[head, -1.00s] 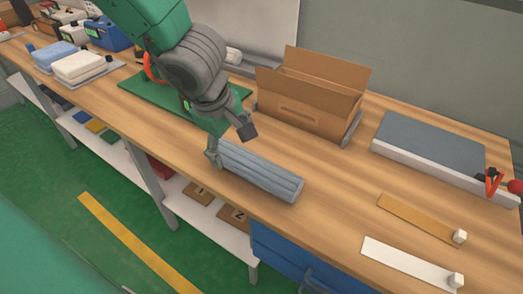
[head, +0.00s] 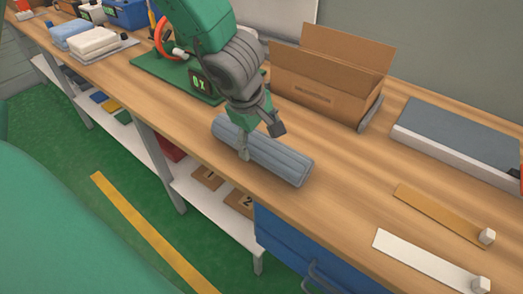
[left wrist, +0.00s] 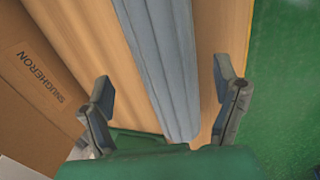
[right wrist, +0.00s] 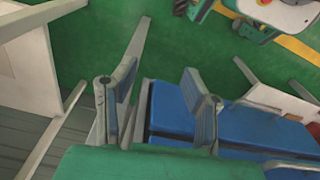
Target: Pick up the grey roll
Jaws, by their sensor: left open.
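The grey roll (head: 285,159) lies on the wooden workbench near its front edge. My left gripper (head: 262,144) is over the roll, with one finger on each side of it. In the left wrist view, the roll (left wrist: 158,60) runs between the two open fingers (left wrist: 162,100); I cannot tell whether they touch it. My right gripper (right wrist: 160,100) shows only in its own wrist view, with its fingers apart and nothing between them. It is away from the roll, over blue surfaces and the green floor.
An open cardboard box (head: 322,90) stands behind the roll. A green board (head: 160,75) with a small display lies left of it. A grey pad (head: 460,140) and two flat strips (head: 440,215) lie to the right. Folded cloths (head: 95,45) sit far left.

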